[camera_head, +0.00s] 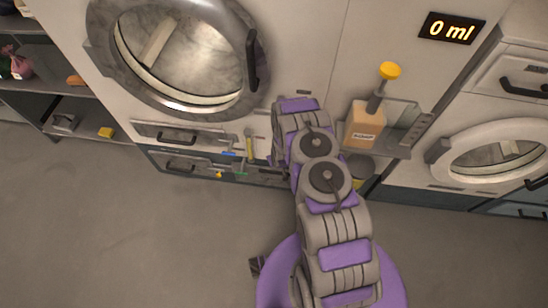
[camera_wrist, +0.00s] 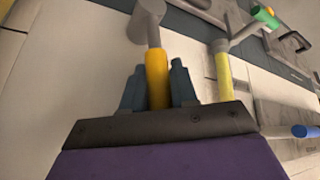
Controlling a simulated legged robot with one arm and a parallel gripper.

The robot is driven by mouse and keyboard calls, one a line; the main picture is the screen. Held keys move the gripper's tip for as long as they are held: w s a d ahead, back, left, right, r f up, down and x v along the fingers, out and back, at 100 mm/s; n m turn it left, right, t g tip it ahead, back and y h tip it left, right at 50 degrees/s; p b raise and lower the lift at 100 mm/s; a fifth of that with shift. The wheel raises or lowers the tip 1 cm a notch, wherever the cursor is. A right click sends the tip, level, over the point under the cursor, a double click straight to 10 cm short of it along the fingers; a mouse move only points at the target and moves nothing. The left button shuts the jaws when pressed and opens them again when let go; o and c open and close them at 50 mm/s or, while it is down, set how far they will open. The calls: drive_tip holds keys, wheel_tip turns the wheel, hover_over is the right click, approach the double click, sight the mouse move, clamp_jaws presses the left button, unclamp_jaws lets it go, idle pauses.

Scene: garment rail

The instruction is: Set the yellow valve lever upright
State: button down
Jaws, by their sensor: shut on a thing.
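The yellow valve lever (camera_wrist: 156,76) stands between my gripper's two dark fingers in the wrist view. It joins a grey round fitting (camera_wrist: 147,20) at the top of that picture. My gripper (camera_wrist: 158,78) is shut on the lever. The lever runs nearly straight up the wrist picture; its true angle to upright is hard to tell. In the head view my arm hides the gripper and the held lever, close to the lower front of the machine.
A paler yellow handle (camera_wrist: 224,78) stands just right of my gripper. A green-ended part (camera_wrist: 265,16) and a blue handle (camera_wrist: 305,131) lie further right. A shelf (camera_head: 390,143) with a pump bottle (camera_head: 364,127) stands right of my arm. The floor (camera_head: 120,230) at left is clear.

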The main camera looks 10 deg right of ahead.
drive_tip(key=shift+s+d+t+y+p, duration=0.3)
drive_tip(key=shift+s+d+y+p, duration=0.15)
drive_tip(key=shift+d+y, duration=0.3)
drive_tip(key=c, duration=1.2)
unclamp_jaws()
drive_tip(key=shift+w, duration=0.1)
drive_tip(key=shift+c, duration=0.2)
drive_tip(key=p+v, duration=0.4)
drive_tip(key=v, duration=1.3)
